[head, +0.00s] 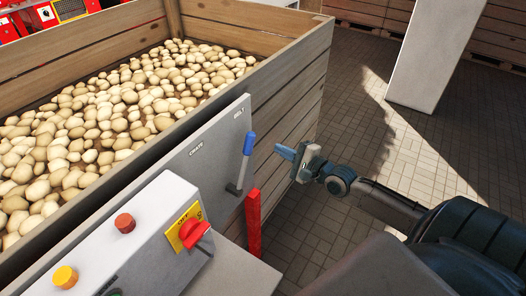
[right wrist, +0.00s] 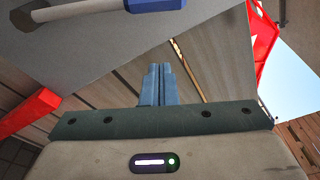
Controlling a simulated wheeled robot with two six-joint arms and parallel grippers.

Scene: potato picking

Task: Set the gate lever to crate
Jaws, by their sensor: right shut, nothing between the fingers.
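The gate lever (head: 243,160) has a blue grip and a grey rod. It stands on a grey panel (head: 210,150) marked CRATE on the left and BELT on the right, and it leans toward the BELT side. In the right wrist view the lever (right wrist: 80,12) crosses the top left, with the blue grip toward the middle. My right gripper (head: 280,152) is to the right of the lever, apart from it, with its blue fingers closed together and empty. The closed fingers also show in the right wrist view (right wrist: 157,85). My left gripper is not in view.
A large wooden crate (head: 290,85) full of potatoes (head: 110,120) stands behind the panel. A control box with a red rotary switch (head: 194,233), a red button (head: 125,223) and a yellow button (head: 65,277) is in front. A red post (head: 253,225) stands below the lever. A white pillar (head: 430,55) stands at right.

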